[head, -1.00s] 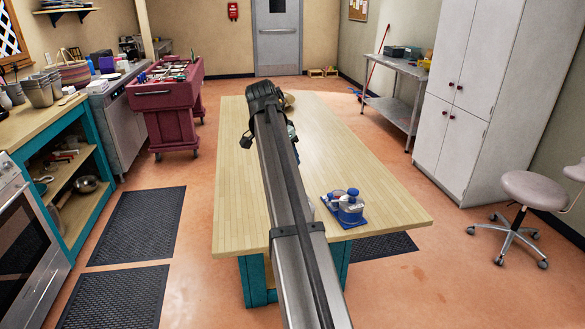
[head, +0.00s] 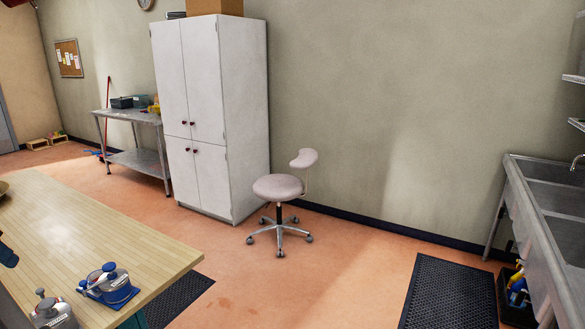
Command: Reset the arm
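My gripper and arm are not clearly in view in the head view. The wooden table (head: 95,240) fills the lower left of the picture, and its far part is cut off by the left edge. A small blue tray (head: 112,296) with a lidded jar (head: 105,276) sits near the table's right end. A grey lidded canister (head: 53,313) stands in front of it, partly cut off by the lower edge. A small dark blue object (head: 7,255) shows at the left edge; I cannot tell what it is.
A white cabinet (head: 211,115) and a metal side table (head: 140,160) stand along the wall. A wheeled stool (head: 278,188) is on open floor. A dark mat (head: 450,295) lies beside a metal sink unit (head: 545,230) at right. The floor between is clear.

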